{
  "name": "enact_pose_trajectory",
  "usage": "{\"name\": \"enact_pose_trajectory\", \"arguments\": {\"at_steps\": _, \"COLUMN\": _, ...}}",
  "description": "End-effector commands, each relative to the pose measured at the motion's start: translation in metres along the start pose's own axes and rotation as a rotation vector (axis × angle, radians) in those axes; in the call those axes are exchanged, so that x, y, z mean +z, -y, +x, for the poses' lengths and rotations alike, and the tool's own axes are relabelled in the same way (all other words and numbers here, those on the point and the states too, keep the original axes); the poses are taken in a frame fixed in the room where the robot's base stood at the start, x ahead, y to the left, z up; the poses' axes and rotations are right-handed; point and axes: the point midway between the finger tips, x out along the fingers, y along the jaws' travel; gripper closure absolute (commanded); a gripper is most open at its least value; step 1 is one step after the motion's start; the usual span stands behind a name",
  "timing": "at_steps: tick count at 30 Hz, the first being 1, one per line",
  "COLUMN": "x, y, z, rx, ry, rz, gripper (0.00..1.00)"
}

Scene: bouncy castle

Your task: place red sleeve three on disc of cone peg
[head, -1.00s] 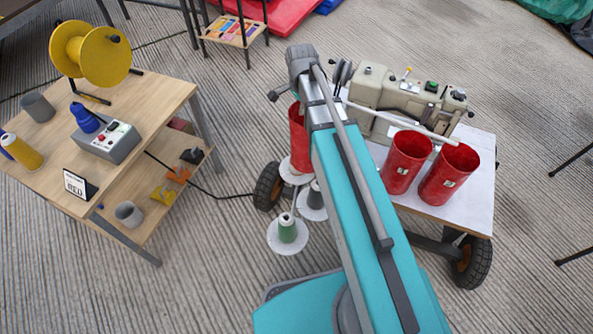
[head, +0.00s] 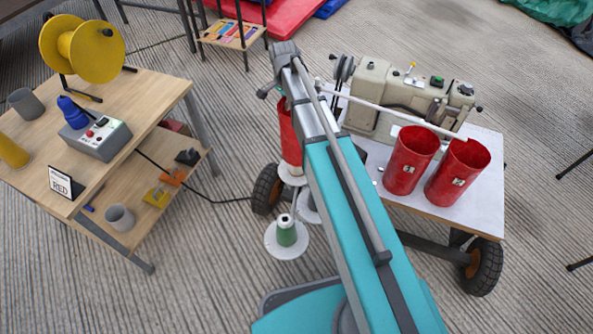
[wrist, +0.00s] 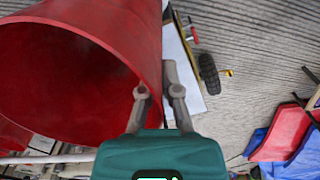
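A red sleeve (head: 289,135) stands upright, partly behind my arm in the head view, just over a white disc (head: 291,178) at the cart's left side. I cannot tell whether its bottom touches the disc. In the wrist view the sleeve (wrist: 70,75) fills the left side with its open mouth towards the camera. My gripper (wrist: 159,88) has its fingers on either side of the sleeve's right wall and appears shut on it. The peg under the sleeve is hidden. Two more red sleeves stand on the cart top, one left (head: 409,160) and one right (head: 458,172).
A green cone on a white disc (head: 286,236) stands in front. Another disc (head: 307,208) is partly behind my arm. A beige sewing machine (head: 405,95) stands on the cart. A wooden table (head: 150,95) with a yellow reel (head: 92,48) is at left.

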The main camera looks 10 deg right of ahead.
Motion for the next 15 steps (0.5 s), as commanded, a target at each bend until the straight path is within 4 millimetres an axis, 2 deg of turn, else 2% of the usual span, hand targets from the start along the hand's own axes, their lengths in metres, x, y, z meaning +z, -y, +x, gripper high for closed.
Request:
{"name": "enact_pose_trajectory", "arguments": {"at_steps": 8, "x": 0.001, "y": 0.0, "z": 0.004, "rx": 0.0, "ry": 0.0, "rz": 0.0, "gripper": 1.0}}
{"name": "enact_pose_trajectory", "arguments": {"at_steps": 15, "x": 0.001, "y": 0.001, "z": 0.023, "rx": 0.0, "ry": 0.0, "rz": 0.0, "gripper": 1.0}}
